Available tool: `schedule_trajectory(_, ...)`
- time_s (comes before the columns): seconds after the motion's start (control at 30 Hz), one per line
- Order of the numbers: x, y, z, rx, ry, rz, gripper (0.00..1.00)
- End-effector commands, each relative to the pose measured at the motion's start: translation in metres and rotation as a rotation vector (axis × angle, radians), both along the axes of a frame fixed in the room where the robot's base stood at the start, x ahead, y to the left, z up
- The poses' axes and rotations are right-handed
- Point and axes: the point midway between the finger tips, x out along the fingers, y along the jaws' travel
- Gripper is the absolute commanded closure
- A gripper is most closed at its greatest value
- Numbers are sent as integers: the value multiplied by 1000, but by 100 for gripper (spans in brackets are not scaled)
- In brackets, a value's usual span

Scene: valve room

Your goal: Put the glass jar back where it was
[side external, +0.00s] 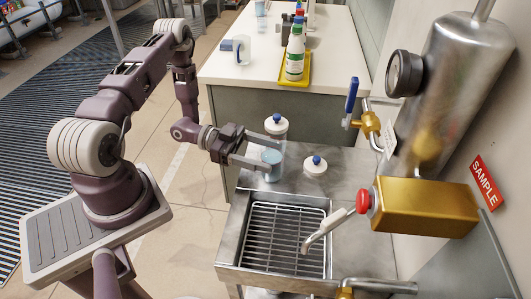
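A clear glass jar (272,174) with pale blue contents stands or hangs at the left edge of the steel counter. My gripper (275,157) is level with it, one finger on the far side of the jar and one on the near side. The fingers are apart with the jar between them. I cannot tell whether they press on the glass or whether the jar's base touches the counter. A white lid with a blue knob (315,165) lies on the counter to the right. A white jar with a blue-knobbed lid (276,125) stands just behind the gripper.
A sink with a wire rack (286,240) lies in front, under a metal spout (327,232). A brass sampling valve (425,207) and a blue-handled valve (352,95) project from the right. A white bench (225,70) behind holds a yellow tray (293,82) with a bottle.

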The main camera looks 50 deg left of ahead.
Motion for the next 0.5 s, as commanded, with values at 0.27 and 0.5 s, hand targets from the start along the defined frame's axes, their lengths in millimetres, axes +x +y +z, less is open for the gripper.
schedule_trajectory(0.27, 0, 0, 0, 0, 0, 0, 26)
schedule_trajectory(0.5, -18, 28, 4, 0, 1, 5, 26)
